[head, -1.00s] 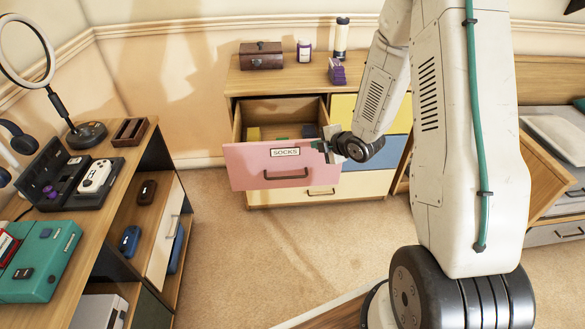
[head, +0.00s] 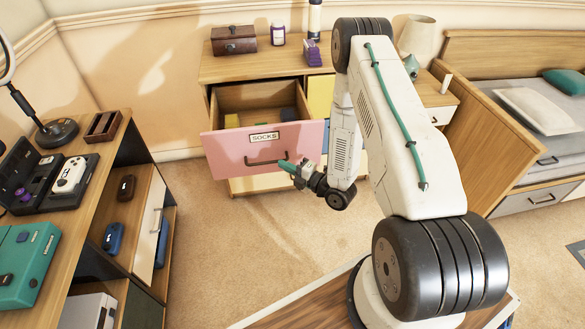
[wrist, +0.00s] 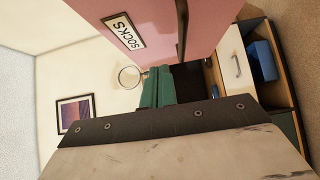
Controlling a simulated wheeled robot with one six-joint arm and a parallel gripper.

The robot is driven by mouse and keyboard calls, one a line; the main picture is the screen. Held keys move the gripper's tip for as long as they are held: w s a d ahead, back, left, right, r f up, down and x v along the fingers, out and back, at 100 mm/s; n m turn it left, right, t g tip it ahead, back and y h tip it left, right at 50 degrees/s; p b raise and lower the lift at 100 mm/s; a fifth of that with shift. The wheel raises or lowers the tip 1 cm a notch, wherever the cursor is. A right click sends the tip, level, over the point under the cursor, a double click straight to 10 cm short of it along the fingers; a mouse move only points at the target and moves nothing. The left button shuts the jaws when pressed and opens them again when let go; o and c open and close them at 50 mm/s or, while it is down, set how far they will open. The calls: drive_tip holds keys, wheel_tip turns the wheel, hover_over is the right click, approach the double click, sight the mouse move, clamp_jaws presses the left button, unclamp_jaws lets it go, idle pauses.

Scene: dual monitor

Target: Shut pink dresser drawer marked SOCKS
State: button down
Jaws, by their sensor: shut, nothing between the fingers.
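The pink drawer (head: 225,152) marked SOCKS is pulled well out of the dresser (head: 262,68). Its label (head: 264,137) and dark handle (head: 267,160) face the room. Small yellow and blue items lie inside it. My gripper (head: 287,165) is shut and empty, with its green fingers in front of the drawer's lower right front, near the handle's right end. I cannot tell whether they touch it. In the wrist view, the green fingers (wrist: 157,87) are together, and the pink front (wrist: 160,25) with its label fills the top.
A desk (head: 85,200) with devices stands at left, a bed (head: 530,120) at right.

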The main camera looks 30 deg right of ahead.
drive_tip(key=w, duration=0.4)
drive_tip(key=w+a, duration=0.1)
drive_tip(key=w, duration=0.2)
drive_tip(key=shift+a, duration=0.1)
drive_tip(key=shift+w, duration=0.6)
